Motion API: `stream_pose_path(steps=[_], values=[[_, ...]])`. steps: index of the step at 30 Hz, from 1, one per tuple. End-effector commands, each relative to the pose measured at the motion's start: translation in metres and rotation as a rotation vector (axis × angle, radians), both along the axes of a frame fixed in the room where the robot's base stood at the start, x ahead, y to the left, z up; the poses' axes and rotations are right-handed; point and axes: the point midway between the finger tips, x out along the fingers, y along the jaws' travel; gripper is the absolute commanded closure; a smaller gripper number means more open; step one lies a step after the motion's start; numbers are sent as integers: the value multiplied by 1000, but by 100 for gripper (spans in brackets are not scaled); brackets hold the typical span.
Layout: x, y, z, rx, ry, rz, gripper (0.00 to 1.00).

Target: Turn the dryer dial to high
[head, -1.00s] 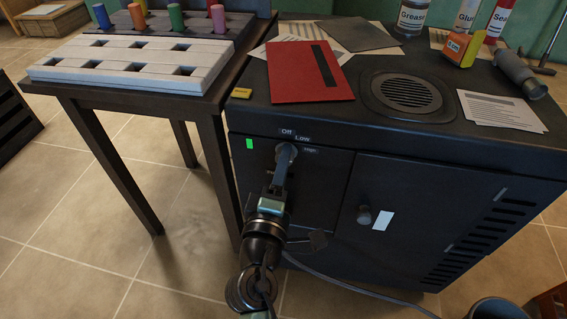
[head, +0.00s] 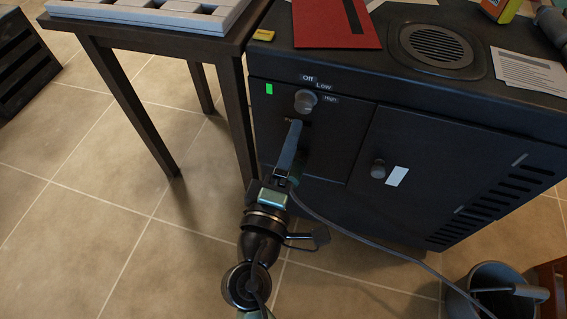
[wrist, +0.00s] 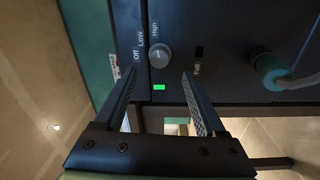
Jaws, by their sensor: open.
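The dryer dial (head: 305,101) is a round grey knob on the front of the black dryer cabinet (head: 315,140). The labels Off, Low and High sit around it. The dial also shows in the wrist view (wrist: 159,55), ahead of and between the fingertips. I cannot make out which label it points to. My gripper (head: 295,124) is just below and in front of the dial, apart from it. In the wrist view my gripper (wrist: 161,74) has its two fingers spread wide with nothing between them. In the head view the fingers overlap.
A green light (head: 269,87) glows left of the dial. A door knob (head: 378,169) is to the right. A dark table (head: 120,45) stands close on the left. A grey bucket (head: 490,285) is on the floor at lower right. A cable crosses below the cabinet front.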

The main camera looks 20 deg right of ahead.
Motion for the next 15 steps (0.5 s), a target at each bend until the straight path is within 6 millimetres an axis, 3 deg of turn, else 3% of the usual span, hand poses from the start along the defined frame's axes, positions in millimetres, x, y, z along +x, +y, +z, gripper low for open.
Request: stream_pose_path(steps=[6, 15], values=[[-30, 21, -2, 1, 3, 2, 27], [-42, 29, -2, 1, -1, 0, 27]])
